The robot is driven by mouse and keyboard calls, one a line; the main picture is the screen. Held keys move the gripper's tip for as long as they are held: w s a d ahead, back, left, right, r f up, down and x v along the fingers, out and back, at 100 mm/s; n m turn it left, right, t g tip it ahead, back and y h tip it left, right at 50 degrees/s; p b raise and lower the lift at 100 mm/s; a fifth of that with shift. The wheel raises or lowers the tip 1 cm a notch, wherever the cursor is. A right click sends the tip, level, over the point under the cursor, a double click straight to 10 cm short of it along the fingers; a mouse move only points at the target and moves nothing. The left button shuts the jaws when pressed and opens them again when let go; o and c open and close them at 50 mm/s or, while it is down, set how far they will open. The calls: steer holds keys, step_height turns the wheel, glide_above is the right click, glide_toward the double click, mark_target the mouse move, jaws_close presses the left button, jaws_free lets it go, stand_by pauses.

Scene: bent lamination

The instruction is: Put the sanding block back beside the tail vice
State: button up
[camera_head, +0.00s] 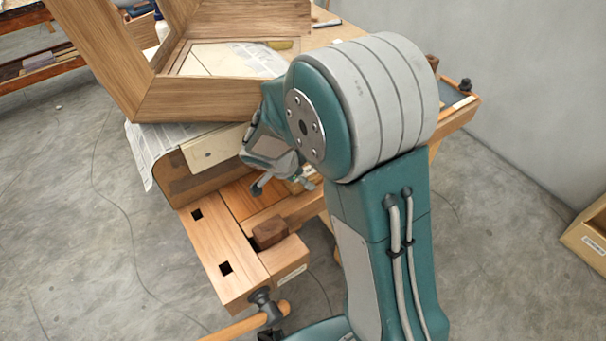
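My gripper (282,186) points down over the front part of the wooden bench, partly hidden behind my own arm. Its dark fingertips show small, and I cannot tell whether they are open or shut. A small tan piece (297,187) shows by the right fingertip; I cannot tell whether it is held or lies behind. A dark brown block (270,232) sits at the bench's front end, below and apart from the gripper. I cannot tell for sure which piece is the sanding block. The tail vice (262,298) is at the near end, with a wooden handle and dark screw.
A large bent wooden frame (190,100) stands on the bench over newspaper (160,140), left of and behind the gripper. A yellowish piece (280,44) lies at the back. The bench's near left top (212,240) is clear except for square holes. A labelled box (590,235) stands at right.

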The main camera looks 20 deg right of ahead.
steer(key=shift+a, duration=0.25)
steer(key=shift+d+r, duration=0.1)
steer(key=shift+r, duration=0.05)
steer(key=shift+r, duration=0.3)
steer(key=v, duration=1.1)
steer(key=s+d+r+n+t+y, duration=0.1)
steer(key=s+d+r+n+y, duration=0.1)
steer(key=s+n, duration=0.3)
steer(key=s+d+r+n+t+y, duration=0.1)
steer(key=s+r+n+y, duration=0.1)
steer(key=s+r+n, duration=0.2)
steer(key=s+d+r+n+t+y, duration=0.1)
steer(key=s+d+r+n+y, duration=0.1)
steer(key=s+n, duration=0.3)
steer(key=shift+s+d+r+n, duration=0.4)
steer(key=shift+s+r, duration=0.4)
steer(key=shift+s, duration=1.6)
